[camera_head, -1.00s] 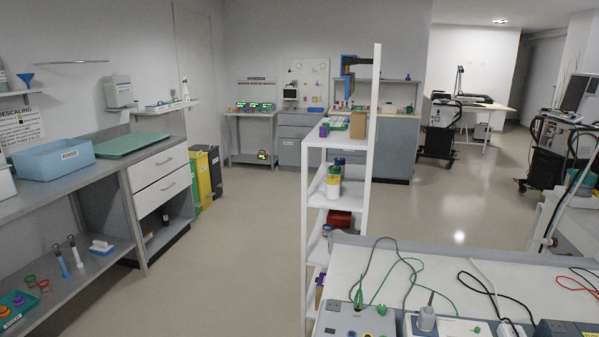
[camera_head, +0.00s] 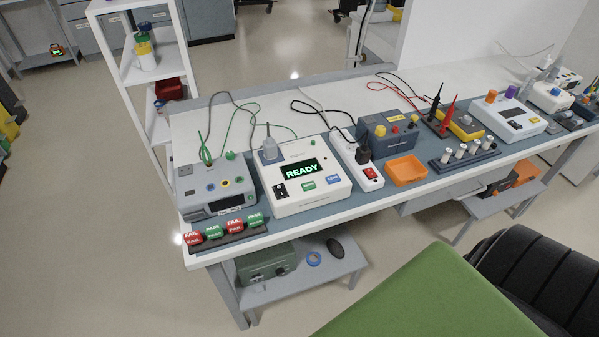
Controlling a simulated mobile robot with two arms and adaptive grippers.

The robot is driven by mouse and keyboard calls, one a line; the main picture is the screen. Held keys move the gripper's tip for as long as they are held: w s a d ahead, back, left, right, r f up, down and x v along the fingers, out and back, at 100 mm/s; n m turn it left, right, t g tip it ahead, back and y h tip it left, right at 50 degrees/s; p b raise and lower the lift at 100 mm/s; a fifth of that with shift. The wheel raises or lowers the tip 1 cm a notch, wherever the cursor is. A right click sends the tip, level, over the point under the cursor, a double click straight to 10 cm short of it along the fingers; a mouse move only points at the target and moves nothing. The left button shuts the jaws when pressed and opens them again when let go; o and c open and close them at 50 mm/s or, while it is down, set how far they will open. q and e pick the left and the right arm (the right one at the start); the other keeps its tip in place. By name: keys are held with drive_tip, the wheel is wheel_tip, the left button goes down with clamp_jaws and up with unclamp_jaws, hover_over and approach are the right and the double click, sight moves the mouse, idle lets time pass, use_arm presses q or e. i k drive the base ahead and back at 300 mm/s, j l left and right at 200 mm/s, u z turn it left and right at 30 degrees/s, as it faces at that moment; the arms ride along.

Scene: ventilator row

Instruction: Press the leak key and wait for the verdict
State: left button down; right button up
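A white tester box (camera_head: 300,178) stands on the blue mat of the bench, left of the bench's middle. Its dark display (camera_head: 302,170) reads READY in green. Below the display are a black rocker switch (camera_head: 281,191), a green key (camera_head: 308,185) and a blue key (camera_head: 333,180); their labels are too small to read surely. A grey plug (camera_head: 270,150) with a cable sits at its back left. Neither of my grippers is in view.
A grey meter (camera_head: 215,190) stands left of the tester, with red FAIL and green PASS tags (camera_head: 213,226) in front. A power strip (camera_head: 362,172) and an orange tray (camera_head: 404,170) lie right. A green surface (camera_head: 430,295) and black chair (camera_head: 540,270) occupy the near right.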

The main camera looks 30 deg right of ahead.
sight(334, 178)
drive_tip(key=z, duration=1.3)
drive_tip(key=i+l+u, duration=0.2)
drive_tip(key=l, duration=0.15)
drive_tip(key=k, duration=0.05)
